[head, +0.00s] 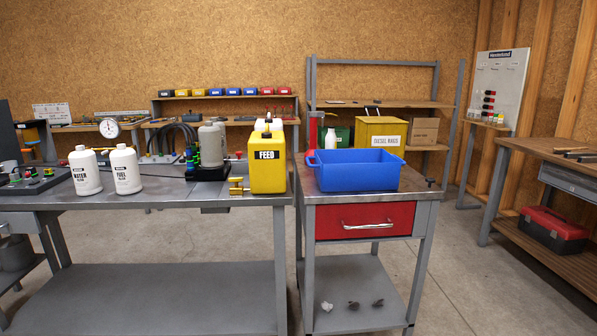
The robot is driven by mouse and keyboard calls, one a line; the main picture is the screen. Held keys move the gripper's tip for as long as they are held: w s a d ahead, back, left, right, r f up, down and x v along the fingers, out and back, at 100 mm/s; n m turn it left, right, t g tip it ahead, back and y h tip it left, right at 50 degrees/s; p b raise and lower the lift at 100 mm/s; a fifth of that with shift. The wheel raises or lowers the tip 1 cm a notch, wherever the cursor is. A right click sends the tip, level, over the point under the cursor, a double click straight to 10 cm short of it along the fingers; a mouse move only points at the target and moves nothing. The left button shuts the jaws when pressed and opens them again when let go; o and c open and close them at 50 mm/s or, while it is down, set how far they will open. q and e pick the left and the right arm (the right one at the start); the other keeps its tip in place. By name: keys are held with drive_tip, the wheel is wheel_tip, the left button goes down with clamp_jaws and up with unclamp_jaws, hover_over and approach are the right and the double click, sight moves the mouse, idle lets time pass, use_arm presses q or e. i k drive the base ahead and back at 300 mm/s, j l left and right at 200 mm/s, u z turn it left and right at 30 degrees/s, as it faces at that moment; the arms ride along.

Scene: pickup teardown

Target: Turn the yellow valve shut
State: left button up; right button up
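A yellow, brass-looking valve fitting (237,187) sits at the lower left of a yellow jug marked FEED (267,172), near the right end of the grey workbench (150,194). It is small in the picture, and I cannot tell its handle's position. A black unit with a grey cylinder (211,146) stands just left of it, with green, blue and red fittings. Neither of my grippers is in view.
White bottles marked WATER (86,172) and FUEL (126,169) stand on the bench to the left. A blue bin (356,177) sits on a cart with a red drawer (364,221), right of the jug. A gauge (109,128) stands behind. Concrete floor shows beyond the bench.

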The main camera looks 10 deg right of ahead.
sight(236, 180)
drive_tip(key=i+j+z, duration=0.55)
drive_tip(key=z, duration=0.15)
drive_tip(key=i+j+z, duration=0.2)
drive_tip(key=j+z, duration=0.15)
drive_tip(key=j, duration=0.15)
drive_tip(key=i+j+z, duration=0.15)
drive_tip(key=j+z, duration=0.25)
